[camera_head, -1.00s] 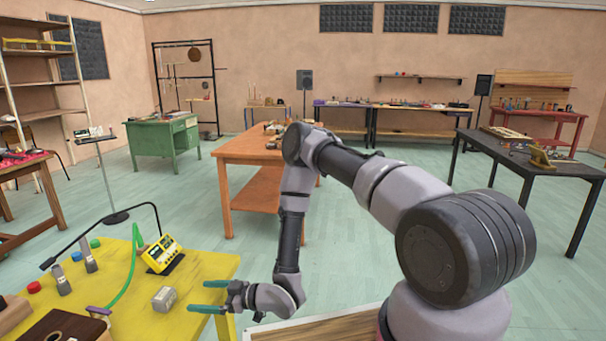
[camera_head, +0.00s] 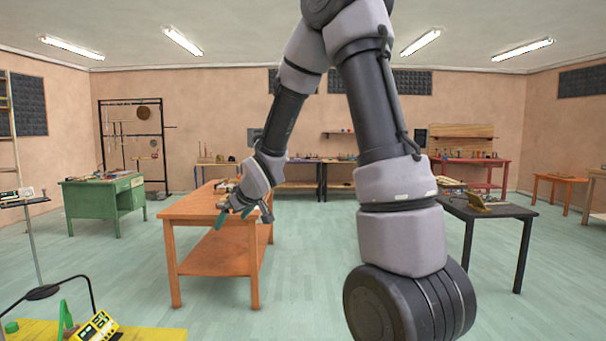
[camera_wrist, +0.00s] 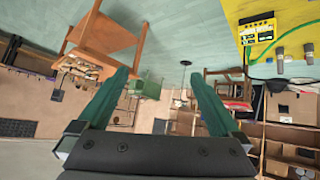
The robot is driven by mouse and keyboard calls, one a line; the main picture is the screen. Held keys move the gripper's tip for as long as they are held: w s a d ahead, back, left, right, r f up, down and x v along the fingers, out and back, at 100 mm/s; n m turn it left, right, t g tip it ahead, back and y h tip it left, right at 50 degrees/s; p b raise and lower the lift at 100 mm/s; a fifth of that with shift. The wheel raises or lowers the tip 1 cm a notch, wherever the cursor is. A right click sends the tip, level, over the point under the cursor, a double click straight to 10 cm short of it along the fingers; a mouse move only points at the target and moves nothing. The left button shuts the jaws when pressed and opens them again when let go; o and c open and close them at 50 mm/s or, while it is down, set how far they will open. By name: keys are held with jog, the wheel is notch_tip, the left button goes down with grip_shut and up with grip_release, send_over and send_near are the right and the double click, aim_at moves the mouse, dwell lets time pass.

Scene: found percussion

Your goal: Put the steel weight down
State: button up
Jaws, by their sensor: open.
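My gripper (camera_head: 245,216) is open and empty, raised in front of the orange wooden table in the head view. Its two green fingers stand apart in the wrist view (camera_wrist: 160,76), with nothing between them. I cannot make out the steel weight in either current view. A small grey block, which may be it, stood on the yellow table in the earlier head view. Only the far edge of that yellow table (camera_head: 150,333) shows now at the bottom left.
A yellow device (camera_head: 95,327) stands on the yellow table; it also shows in the wrist view (camera_wrist: 257,28). The orange table (camera_head: 205,206) carries small items. A green desk (camera_head: 100,203) is at left, a black table (camera_head: 490,212) at right.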

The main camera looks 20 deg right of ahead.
jog(key=s+d+r+m+h, duration=0.1)
jog(key=s+d+r+m, duration=0.2)
jog(key=s+d+r, duration=0.3)
jog(key=s+d+r+m+g, duration=0.1)
jog(key=s+r+m, duration=0.2)
jog(key=s, duration=0.8)
jog(key=s+d+r+m+g, duration=0.1)
jog(key=s+d+r+m, duration=0.1)
jog(key=s+r, duration=0.5)
jog(key=s+m, duration=0.1)
jog(key=s, duration=0.4)
jog(key=shift+r+m, duration=0.3)
jog(key=shift+r, duration=0.1)
jog(key=shift+d, duration=0.1)
